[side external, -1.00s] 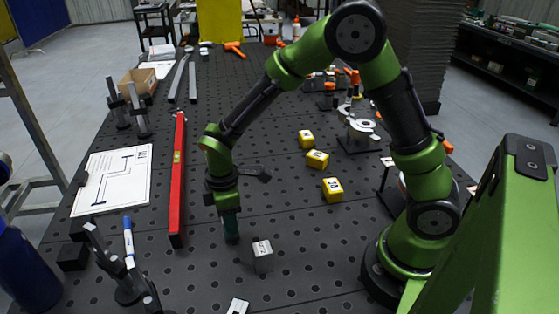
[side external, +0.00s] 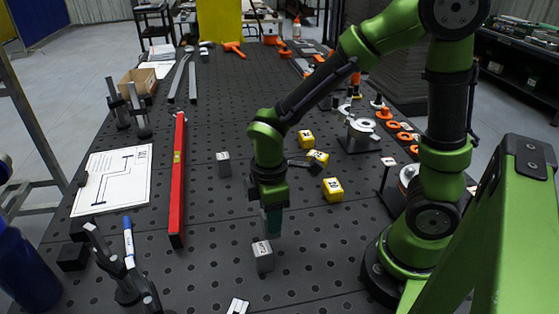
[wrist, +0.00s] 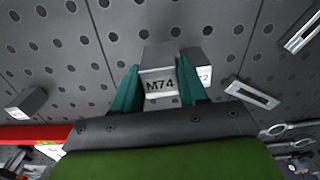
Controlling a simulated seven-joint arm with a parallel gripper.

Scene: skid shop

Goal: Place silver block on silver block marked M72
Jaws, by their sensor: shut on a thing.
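My gripper (wrist: 158,88) is shut on a silver block marked M74 (wrist: 159,82), held between its teal fingers. In the side external view my gripper (side external: 271,228) hangs low over the table, just above and behind another silver block (side external: 263,257); the fingers hide the held block there. That standing block also shows in the wrist view (wrist: 200,72), just right of the held block and partly covered by a finger. Only a "2" of its marking is readable there. I cannot tell whether the two blocks touch.
A third silver block (side external: 223,164) stands between the red level (side external: 178,180) and my arm. Several yellow blocks (side external: 333,190) lie to the right. A slotted metal piece (wrist: 252,93) lies near the standing block. The perforated table (side external: 210,260) is clear left of it.

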